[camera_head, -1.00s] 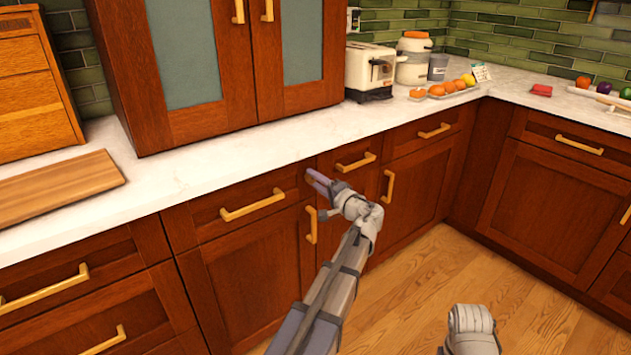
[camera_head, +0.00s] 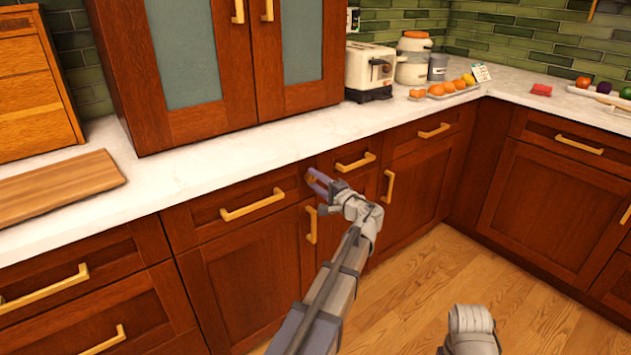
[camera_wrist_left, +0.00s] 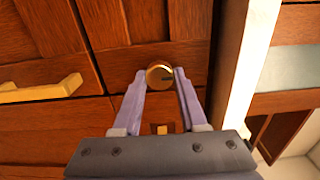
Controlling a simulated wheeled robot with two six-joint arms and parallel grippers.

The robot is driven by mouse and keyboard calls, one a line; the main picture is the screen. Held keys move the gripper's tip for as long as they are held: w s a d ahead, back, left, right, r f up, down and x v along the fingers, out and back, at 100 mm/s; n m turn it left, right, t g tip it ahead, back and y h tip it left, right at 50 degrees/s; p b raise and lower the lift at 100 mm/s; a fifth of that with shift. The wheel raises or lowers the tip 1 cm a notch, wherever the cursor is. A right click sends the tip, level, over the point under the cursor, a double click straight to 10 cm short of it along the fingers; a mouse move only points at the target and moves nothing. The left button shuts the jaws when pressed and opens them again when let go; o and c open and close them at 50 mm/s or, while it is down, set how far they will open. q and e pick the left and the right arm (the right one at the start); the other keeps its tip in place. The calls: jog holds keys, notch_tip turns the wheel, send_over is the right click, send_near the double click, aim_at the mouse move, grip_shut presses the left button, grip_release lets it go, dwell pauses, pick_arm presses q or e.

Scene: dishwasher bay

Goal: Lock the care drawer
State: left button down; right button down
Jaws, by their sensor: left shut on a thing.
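A round brass lock knob (camera_wrist_left: 160,75) with a dark mark on its face sits on the wooden front below the counter. My left gripper (camera_wrist_left: 159,85) is shut on this knob, with one purple finger on each side of it. In the head view my left gripper (camera_head: 313,180) reaches the cabinet front between two drawers, and its fingers partly cover the knob. The drawer to the left has a brass handle (camera_head: 252,205), and the narrow drawer to the right has another (camera_head: 356,162). I see no label telling which is the care drawer.
A vertical brass door handle (camera_head: 311,225) is just below my left gripper. The white counter (camera_head: 230,162) edge is just above it. A toaster (camera_head: 370,70) and a cutting board (camera_head: 60,185) stand clear on the counter. The wooden floor (camera_head: 420,290) is free.

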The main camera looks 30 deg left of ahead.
pick_arm(q)
jog(key=shift+c, duration=2.4)
grip_release()
jog(key=v, duration=0.7)
jog(key=shift+s+d, duration=0.15)
jog(key=shift+d, duration=0.2)
jog(key=s+d+f+n+g+h, duration=0.1)
jog(key=s+d+f+g+h, duration=0.1)
jog(key=s+d+f+h, duration=0.35)
jog(key=s+d+f+n+g+h, duration=0.1)
jog(key=s+d+f+h, duration=0.1)
jog(key=s+d+f, duration=0.45)
jog(key=s+d+f+m+g+h, duration=0.1)
jog(key=s+d+f+g+h, duration=0.1)
jog(key=s+d+f+h, duration=0.45)
jog(key=s+d+f+g+h, duration=0.1)
jog(key=s+d+f+g, duration=0.15)
jog(key=s+d, duration=0.65)
notch_tip(320, 180, up, 29)
jog(key=w+d+p, duration=0.2)
jog(key=w+p, duration=0.1)
jog(key=p, duration=2.7)
jog(key=shift+d, duration=0.15)
